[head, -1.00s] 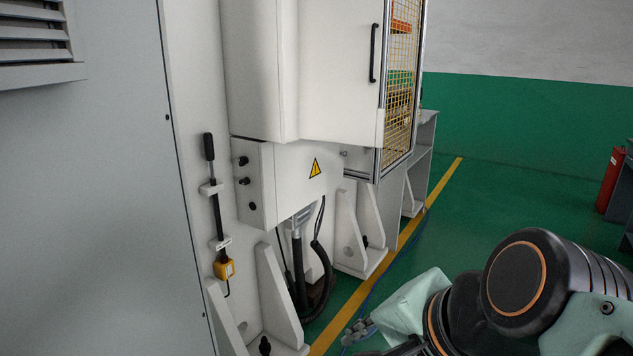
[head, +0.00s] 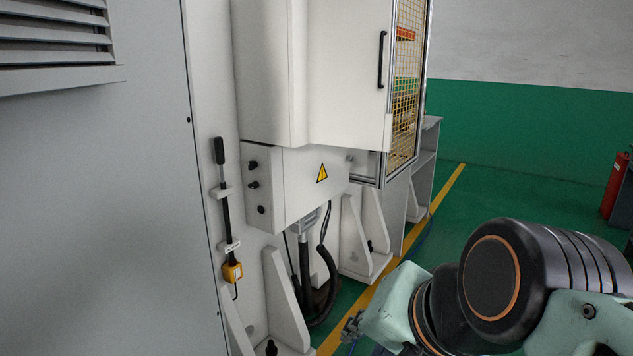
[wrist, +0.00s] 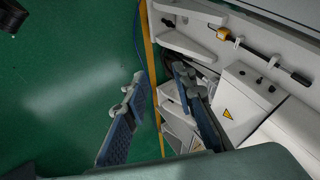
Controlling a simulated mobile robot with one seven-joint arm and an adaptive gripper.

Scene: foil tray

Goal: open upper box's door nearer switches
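The upper box (head: 265,75) is a white cabinet on the machine in the head view. Its door (head: 340,75) with a black vertical handle (head: 382,60) looks shut. A smaller white box below it carries black switches (head: 253,184) on its left face and a yellow warning triangle on its front. My gripper (wrist: 158,80) is open and empty in the wrist view, over the floor and the machine's foot. In the head view, only a small part of it shows at the bottom, low and well away from the handle. The upper box's top is out of frame.
A yellow mesh guard (head: 408,80) stands right of the door. A black rod with a yellow end (head: 232,271) hangs at left. Cables and white brackets (head: 287,300) are below the boxes. The green floor (head: 510,190) is open at right; a red extinguisher (head: 613,185) stands farther off.

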